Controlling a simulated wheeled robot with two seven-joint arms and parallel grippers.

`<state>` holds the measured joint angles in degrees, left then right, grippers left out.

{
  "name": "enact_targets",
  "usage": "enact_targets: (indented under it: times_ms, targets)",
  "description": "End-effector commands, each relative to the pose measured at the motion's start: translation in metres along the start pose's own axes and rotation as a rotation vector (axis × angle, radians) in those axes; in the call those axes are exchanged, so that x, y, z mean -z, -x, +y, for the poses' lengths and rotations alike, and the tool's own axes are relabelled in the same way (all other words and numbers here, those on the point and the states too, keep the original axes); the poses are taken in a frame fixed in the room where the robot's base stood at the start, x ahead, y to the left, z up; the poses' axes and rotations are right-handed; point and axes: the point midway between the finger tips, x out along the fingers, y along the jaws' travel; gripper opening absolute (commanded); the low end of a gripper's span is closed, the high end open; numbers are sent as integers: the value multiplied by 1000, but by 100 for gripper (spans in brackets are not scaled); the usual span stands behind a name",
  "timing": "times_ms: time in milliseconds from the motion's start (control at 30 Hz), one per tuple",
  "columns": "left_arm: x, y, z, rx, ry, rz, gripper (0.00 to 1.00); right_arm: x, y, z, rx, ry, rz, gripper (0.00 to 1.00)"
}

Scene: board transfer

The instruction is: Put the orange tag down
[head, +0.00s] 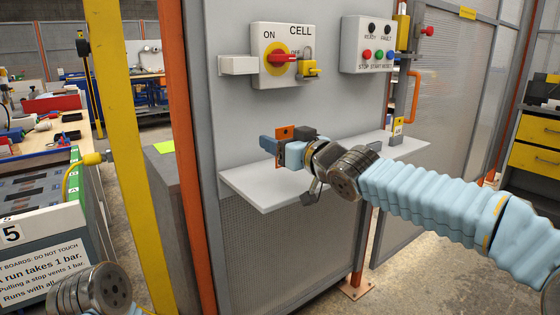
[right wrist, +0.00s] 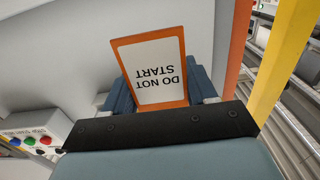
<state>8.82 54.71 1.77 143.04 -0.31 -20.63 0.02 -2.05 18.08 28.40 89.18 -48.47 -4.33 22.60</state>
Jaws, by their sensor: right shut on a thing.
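The orange tag (head: 284,133) is in my right gripper (head: 274,148), which is shut on it above the shelf (head: 258,188) on the grey panel. The gripper hides part of the tag in the head view. In the right wrist view the tag (right wrist: 152,70) shows a white face reading "DO NOT START", upside down, with blue finger parts (right wrist: 205,85) beside and behind it. I cannot tell whether it touches the shelf. A metal wrist part of my left arm shows at the lower left of the head view, but its gripper does not.
Above the shelf are a CELL switch box (head: 285,55) with a red handle and a padlock (head: 308,68), and a button box (head: 368,45). An orange post (head: 178,110) stands left of the panel.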

Motion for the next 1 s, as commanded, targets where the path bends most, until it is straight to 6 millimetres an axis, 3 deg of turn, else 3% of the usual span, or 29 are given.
enact_targets:
  times_ms: [267,700,733,800,900,1000]
  targets:
    - [0,-19,-8,2,3,2,43,-38,-8,3,1,1,1,35]
    - [0,-22,-10,2,3,3,43,-45,-8,4,-1,0,1,35]
    - [0,-22,-10,3,3,3,43,-44,-8,4,-1,0,1,58]
    - [0,-21,-9,3,3,3,43,-43,-8,4,-1,0,1,69]
    - [0,-21,-9,3,3,3,43,-43,-8,4,-1,0,1,82]
    - [0,-21,-9,3,3,3,43,-43,-8,4,-1,0,1,82]
